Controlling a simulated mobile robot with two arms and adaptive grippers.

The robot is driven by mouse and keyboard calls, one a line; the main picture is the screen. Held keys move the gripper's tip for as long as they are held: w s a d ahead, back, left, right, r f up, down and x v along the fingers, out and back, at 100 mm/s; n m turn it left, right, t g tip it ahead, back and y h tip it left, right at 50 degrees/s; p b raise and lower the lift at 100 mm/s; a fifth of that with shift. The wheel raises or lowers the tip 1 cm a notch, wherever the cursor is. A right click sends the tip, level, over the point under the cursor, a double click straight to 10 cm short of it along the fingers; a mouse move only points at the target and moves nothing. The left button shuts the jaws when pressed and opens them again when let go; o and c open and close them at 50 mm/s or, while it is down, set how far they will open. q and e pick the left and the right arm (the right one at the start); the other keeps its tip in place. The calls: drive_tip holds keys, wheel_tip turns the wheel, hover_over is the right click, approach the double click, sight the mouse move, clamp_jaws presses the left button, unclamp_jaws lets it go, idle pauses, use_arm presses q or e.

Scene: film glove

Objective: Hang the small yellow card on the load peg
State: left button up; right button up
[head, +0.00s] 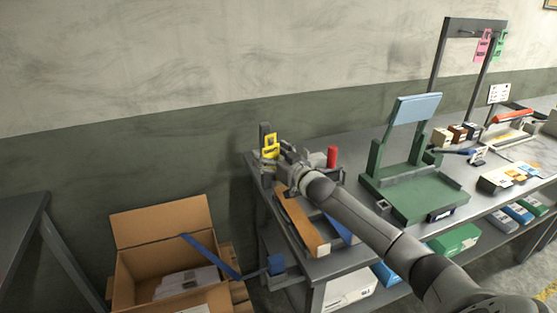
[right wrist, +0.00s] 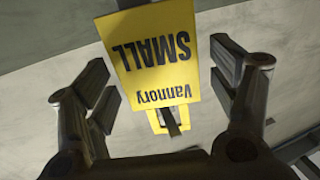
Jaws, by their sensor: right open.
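The small yellow card (head: 269,148) is at the left end of the workbench, in front of a dark upright post (head: 264,130). In the right wrist view the card (right wrist: 155,55) reads "SMALL Vannory" upside down. A dark peg (right wrist: 172,122) shows at the card's slotted end and appears to pass through the opening. My right gripper (head: 285,157) is beside the card. In the right wrist view its fingers (right wrist: 160,80) are spread wide on both sides of the card, with visible gaps. My left gripper is not in view.
A red cylinder (head: 332,156) stands close to my right gripper. A green stand (head: 415,195) is farther right. Pink (head: 482,46) and green (head: 501,45) cards hang on a tall rack. An open cardboard box (head: 170,265) is at lower left.

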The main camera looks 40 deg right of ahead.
drive_tip(key=s, duration=1.1)
drive_tip(key=shift+s+d, duration=0.15)
drive_tip(key=shift+s, duration=0.25)
drive_tip(key=shift+r, duration=0.1)
